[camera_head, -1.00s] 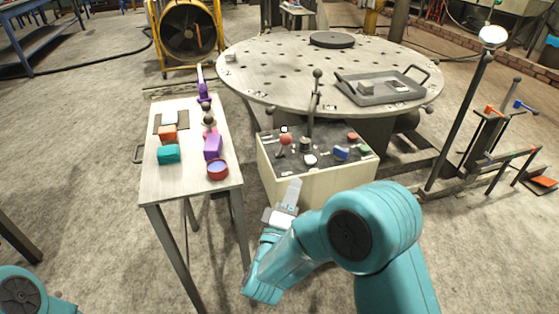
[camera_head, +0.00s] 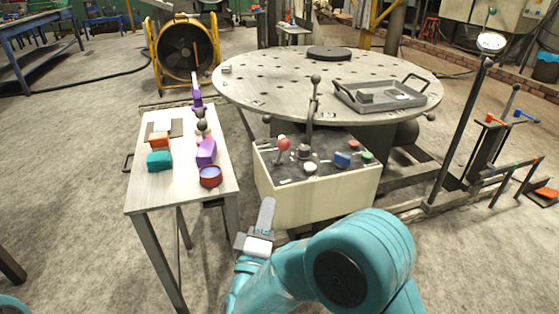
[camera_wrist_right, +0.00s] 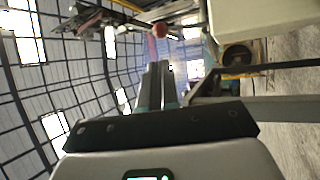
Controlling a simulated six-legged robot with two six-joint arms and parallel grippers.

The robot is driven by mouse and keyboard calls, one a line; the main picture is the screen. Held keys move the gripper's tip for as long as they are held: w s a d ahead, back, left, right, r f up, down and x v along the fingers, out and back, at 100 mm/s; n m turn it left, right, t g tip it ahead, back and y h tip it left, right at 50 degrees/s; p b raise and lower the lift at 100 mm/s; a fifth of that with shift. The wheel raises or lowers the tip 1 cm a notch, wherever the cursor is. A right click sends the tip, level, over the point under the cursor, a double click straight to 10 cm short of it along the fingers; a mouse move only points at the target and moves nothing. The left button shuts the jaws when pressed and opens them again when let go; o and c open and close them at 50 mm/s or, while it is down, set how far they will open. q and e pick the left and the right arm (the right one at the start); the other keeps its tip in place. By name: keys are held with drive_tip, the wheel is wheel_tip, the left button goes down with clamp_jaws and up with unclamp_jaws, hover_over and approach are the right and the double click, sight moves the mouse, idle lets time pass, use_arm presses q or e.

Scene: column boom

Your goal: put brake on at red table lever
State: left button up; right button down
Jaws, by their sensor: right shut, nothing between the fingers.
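The lever with a red ball knob (camera_head: 284,144) stands on the dark top of a cream control box (camera_head: 315,196) in front of the round table (camera_head: 275,85). Its short stem leans slightly in the head view. My right gripper (camera_head: 267,203) is shut and empty, pointing up in front of the box's left front corner. It is below and left of the red knob, apart from it. In the right wrist view, the shut fingers (camera_wrist_right: 158,70) point toward a red ball (camera_wrist_right: 159,30) beyond their tips. My left gripper is not in view.
A narrow side table (camera_head: 150,195) with coloured blocks stands close on the left. A tray (camera_head: 395,101) lies on the round table.

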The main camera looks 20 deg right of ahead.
sight(282, 149)
drive_tip(key=b+x, duration=0.2)
drive_tip(key=x, duration=1.1)
drive_tip(key=shift+w+d+r+b, duration=0.1)
drive_tip(key=shift+w+d+b, duration=0.1)
drive_tip(key=shift+b, duration=0.1)
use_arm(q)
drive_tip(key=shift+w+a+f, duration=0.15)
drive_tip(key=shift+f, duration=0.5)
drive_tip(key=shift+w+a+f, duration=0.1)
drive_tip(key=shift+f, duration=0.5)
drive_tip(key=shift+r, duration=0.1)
